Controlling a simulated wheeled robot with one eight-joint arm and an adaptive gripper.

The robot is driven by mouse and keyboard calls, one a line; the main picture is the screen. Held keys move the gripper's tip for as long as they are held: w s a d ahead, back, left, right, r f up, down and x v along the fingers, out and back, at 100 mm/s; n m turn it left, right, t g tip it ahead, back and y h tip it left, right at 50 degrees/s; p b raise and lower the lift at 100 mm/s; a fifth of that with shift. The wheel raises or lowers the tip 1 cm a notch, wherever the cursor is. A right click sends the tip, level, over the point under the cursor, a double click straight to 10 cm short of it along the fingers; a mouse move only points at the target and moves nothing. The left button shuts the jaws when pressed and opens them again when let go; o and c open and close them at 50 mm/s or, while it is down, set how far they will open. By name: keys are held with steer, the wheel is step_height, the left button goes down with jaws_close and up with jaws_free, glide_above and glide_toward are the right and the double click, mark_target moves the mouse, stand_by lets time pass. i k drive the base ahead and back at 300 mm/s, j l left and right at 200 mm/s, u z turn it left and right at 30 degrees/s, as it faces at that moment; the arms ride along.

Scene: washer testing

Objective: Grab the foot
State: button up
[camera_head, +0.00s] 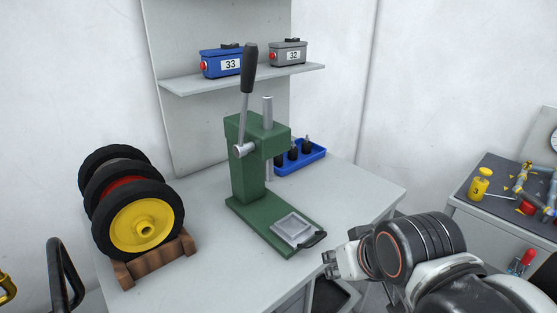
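Several small black upright pieces (306,146) stand in a blue tray (306,162) at the back of the grey table, behind the green press. They look like feet with a thin stem on top, but they are small and partly hidden by the press. My gripper (330,265) is at the table's front right, beside the press's base and well short of the tray. I see nothing held in it. Its fingers are too small to tell open from shut.
The green press (247,165) with its upright lever stands mid-table between my gripper and the tray's left part. Wheels (143,225) sit in a wooden rack on the left. A shelf (245,80) holds two numbered boxes. The table right of the press is clear.

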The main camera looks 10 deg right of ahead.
mark_target(277, 161)
steer(key=i+l, duration=0.25)
steer(key=l, duration=0.15)
steer(key=i+l, duration=0.25)
steer(key=l, duration=0.15)
steer(key=i+l, duration=0.25)
steer(key=l, duration=0.2)
steer(key=i+l, duration=0.25)
steer(key=l, duration=0.15)
steer(key=i+l, duration=0.25)
steer(key=l, duration=0.15)
steer(key=j+u, duration=0.15)
steer(key=i+j, duration=0.05)
